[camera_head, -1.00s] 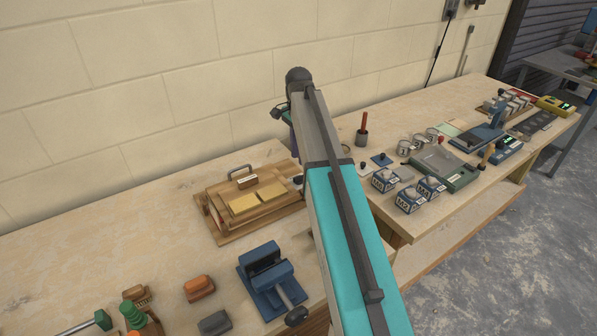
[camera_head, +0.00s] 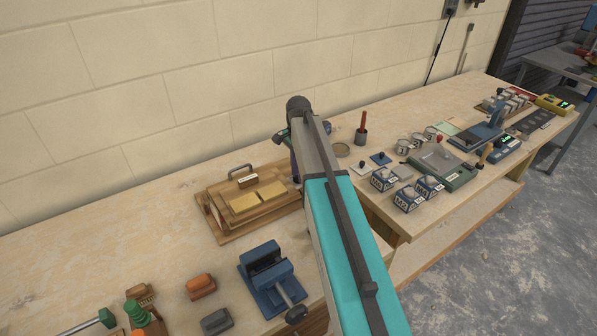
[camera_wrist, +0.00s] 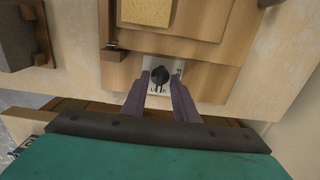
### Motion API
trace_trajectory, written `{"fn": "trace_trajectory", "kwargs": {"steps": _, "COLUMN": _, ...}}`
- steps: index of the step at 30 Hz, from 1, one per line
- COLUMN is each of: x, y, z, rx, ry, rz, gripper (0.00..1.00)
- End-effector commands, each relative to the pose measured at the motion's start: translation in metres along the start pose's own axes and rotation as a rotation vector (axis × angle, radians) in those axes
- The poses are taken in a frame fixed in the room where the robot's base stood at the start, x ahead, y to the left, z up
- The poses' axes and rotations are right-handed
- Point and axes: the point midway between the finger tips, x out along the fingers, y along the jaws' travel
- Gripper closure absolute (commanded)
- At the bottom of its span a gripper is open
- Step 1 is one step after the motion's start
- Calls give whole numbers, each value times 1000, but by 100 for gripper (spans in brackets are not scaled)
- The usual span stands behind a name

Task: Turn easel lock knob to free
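The easel (camera_head: 212,222) is a wooden frame on the bench in the head view, left of my arm, with yellow pads on it. It also shows at the top of the wrist view (camera_wrist: 205,78). Its lock knob (camera_wrist: 159,78) is small and dark, on a pale marked plate (camera_wrist: 152,68) at the easel's near edge. My gripper (camera_wrist: 160,76) has its two purple-grey fingers apart, one on each side of the knob. I cannot tell whether they touch it. In the head view my arm hides the knob and most of the gripper.
A blue vise (camera_head: 268,275) stands on the bench near the easel, with an orange block (camera_head: 200,286) to its left. Several blue-white boxes (camera_head: 405,198) and a grey-green scale (camera_head: 440,165) lie right of my arm. The wall rises close behind the bench.

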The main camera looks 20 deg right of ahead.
Motion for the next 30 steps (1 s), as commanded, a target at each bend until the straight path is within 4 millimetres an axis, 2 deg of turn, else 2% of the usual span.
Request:
{"fn": "trace_trajectory", "kwargs": {"steps": 5, "x": 0, "y": 0, "z": 0, "rx": 0, "ry": 0, "rz": 0, "gripper": 73}}
{"fn": "trace_trajectory", "kwargs": {"steps": 10, "x": 0, "y": 0, "z": 0, "rx": 0, "ry": 0, "rz": 0, "gripper": 99}}
{"fn": "trace_trajectory", "kwargs": {"steps": 11, "x": 0, "y": 0, "z": 0, "rx": 0, "ry": 0, "rz": 0, "gripper": 100}}
{"fn": "trace_trajectory", "kwargs": {"steps": 23, "x": 0, "y": 0, "z": 0, "rx": -29, "ry": 0, "rz": 0, "gripper": 100}}
{"fn": "trace_trajectory", "kwargs": {"steps": 30, "x": 0, "y": 0, "z": 0, "rx": -130, "ry": 0, "rz": 0, "gripper": 100}}
